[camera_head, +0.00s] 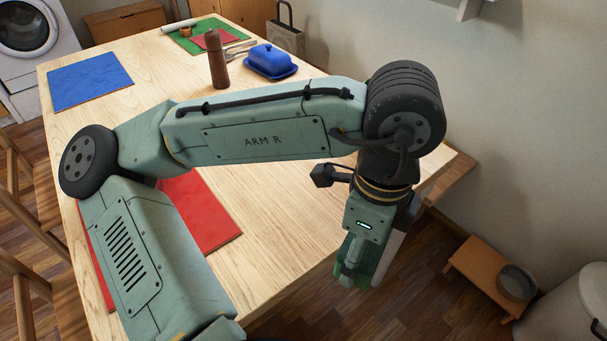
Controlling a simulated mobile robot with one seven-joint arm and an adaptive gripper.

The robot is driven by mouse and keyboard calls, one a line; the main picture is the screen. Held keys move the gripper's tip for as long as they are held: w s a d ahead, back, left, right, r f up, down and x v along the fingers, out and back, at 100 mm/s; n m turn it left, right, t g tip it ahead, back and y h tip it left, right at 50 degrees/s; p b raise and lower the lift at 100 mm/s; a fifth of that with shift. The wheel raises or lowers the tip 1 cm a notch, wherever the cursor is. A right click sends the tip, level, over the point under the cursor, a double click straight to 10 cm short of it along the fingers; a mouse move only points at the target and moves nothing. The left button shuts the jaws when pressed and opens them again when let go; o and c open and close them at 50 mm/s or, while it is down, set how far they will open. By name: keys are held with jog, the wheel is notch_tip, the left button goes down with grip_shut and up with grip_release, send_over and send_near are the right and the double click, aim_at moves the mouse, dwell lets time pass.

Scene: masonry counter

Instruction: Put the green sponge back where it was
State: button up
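My gripper (352,268) points down at the right front edge of the wooden table. It appears shut on a green block with a pale side, which looks like the green sponge (384,264). The gripper's housing and near finger cover much of the sponge, and the far finger is hidden. I cannot tell from this view how high the sponge is or whether it touches anything.
On the table (270,215) are a red mat (205,212), partly behind my arm, a blue mat (90,80), a pepper mill (218,68), a blue butter dish (270,61) and a green mat (185,43) with small items. A stool (478,275) stands right.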

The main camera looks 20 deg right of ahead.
jog(key=p, duration=0.2)
send_over(314, 201)
jog(key=shift+f, duration=0.7)
jog(key=shift+w+f, duration=0.1)
jog(key=shift+f+p, duration=0.45)
jog(key=shift+f, duration=1.25)
jog(key=shift+f, duration=0.1)
jog(key=shift+f, duration=0.1)
jog(key=o, duration=1.1)
jog(key=shift+r, duration=0.2)
notch_tip(314, 201, up, 12)
jog(key=shift+d+r+b, duration=0.1)
jog(key=shift+d+b, duration=0.05)
jog(key=shift+b, duration=0.35)
